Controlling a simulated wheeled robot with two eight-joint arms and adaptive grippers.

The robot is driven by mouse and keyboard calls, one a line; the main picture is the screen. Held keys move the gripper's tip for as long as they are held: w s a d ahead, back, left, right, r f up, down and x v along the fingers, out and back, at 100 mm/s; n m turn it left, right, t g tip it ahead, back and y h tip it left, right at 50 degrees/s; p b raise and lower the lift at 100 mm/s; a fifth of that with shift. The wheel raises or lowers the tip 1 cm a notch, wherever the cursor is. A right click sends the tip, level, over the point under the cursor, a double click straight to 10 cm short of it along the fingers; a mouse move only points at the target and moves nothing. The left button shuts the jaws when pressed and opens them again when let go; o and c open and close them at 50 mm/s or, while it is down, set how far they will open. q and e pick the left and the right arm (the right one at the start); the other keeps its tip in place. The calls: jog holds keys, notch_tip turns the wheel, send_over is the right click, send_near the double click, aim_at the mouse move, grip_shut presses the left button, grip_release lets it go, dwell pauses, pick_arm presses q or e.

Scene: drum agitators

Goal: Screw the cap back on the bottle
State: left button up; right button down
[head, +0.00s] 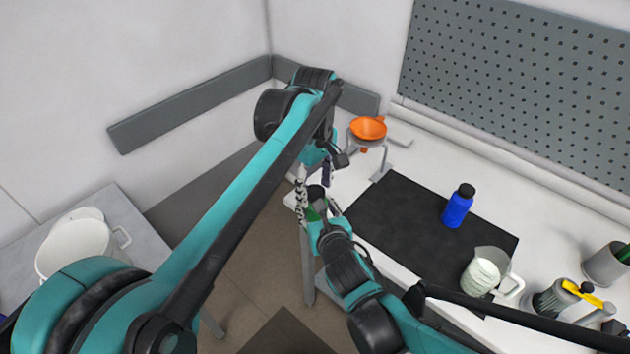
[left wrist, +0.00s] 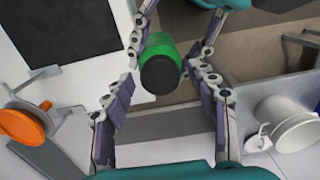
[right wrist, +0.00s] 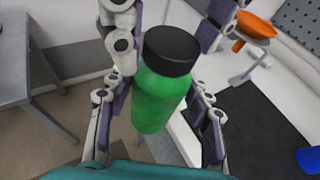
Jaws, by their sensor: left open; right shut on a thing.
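A green bottle (right wrist: 160,100) with a black cap (right wrist: 171,48) on its top is held by my right gripper (right wrist: 160,92), shut around the bottle's body. The cap sits on the bottle's mouth; I cannot tell how tight it is. In the head view the cap (head: 316,192) and a bit of green show between the two grippers, off the front left of the worktop. My left gripper (left wrist: 172,88) is open, facing the cap (left wrist: 160,75), with its fingers spread on either side. In the head view my left gripper (head: 313,184) comes from above.
On the white worktop, a black mat (head: 400,215) carries a blue bottle (head: 458,207) and a beaker (head: 483,272). An orange funnel (head: 368,128) sits in a stand at the back left. A side table (head: 120,225) holds white jugs (head: 75,245).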

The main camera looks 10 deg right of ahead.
pick_arm(q)
jog(key=c, duration=1.2)
jog(key=m, duration=0.6)
jog(key=shift+c, duration=0.2)
jog(key=m, duration=0.9)
jog(key=shift+m, duration=0.3)
jog(key=m, duration=0.5)
jog(key=shift+m, duration=0.3)
jog(key=o, duration=1.4)
jog(key=shift+c, duration=0.2)
